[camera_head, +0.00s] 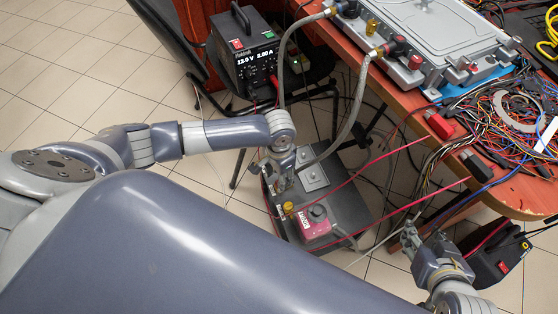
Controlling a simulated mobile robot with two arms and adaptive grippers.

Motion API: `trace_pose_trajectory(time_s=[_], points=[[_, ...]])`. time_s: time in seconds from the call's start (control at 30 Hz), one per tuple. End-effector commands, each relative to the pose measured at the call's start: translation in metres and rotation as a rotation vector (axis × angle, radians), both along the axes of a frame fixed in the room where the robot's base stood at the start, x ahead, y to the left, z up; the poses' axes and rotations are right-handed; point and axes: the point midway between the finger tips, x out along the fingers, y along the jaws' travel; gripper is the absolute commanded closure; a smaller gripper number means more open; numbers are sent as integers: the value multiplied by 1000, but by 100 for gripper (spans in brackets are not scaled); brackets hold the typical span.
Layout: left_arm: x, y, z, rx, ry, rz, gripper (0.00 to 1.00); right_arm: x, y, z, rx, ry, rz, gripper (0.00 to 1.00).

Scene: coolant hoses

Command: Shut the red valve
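No part is clearly a red valve at this size. Small red parts show on the silver metal box (440,35): a red knob (415,62) near the hose fitting and another red part (472,67) further right. Two grey braided hoses (350,115) run from brass fittings (376,53) on the box towards the grey floor unit (345,205), which has a red label (315,222) and a brass fitting (288,207). My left gripper (279,182) is over this unit's left side; its fingertips are unclear. My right gripper (408,238) is right of the unit, apart from it, its fingers too small to read.
The orange-brown table (400,98) bears the box and tangled wires (500,120). A black power supply (250,50) stands at the upper middle. Red cables (385,155) cross above the floor unit near my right gripper. Tiled floor (90,80) is clear at left.

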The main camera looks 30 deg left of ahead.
Motion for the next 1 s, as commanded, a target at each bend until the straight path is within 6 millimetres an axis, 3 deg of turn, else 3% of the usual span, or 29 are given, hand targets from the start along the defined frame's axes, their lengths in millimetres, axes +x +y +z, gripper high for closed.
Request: trace_pose_trajectory(time_s=[0.3, 0.5, 0.77, 0.8, 0.97, 1.0], points=[[0, 0, -27, 0, 0, -1, 58, 39, 15, 35, 55, -245, 17, 60], [0, 0, -32, 0, -1, -1, 58, 47, 19, 47, 70, -308, 22, 60], [0, 0, -32, 0, 0, -1, 58, 48, 19, 48, 72, -315, 23, 60], [0, 0, -32, 0, 0, -1, 61, 48, 19, 48, 72, -315, 23, 60], [0, 0, -32, 0, 0, -1, 97, 48, 19, 48, 71, -314, 23, 60], [0, 0, -32, 0, 0, -1, 100, 48, 19, 48, 71, -314, 23, 60]])
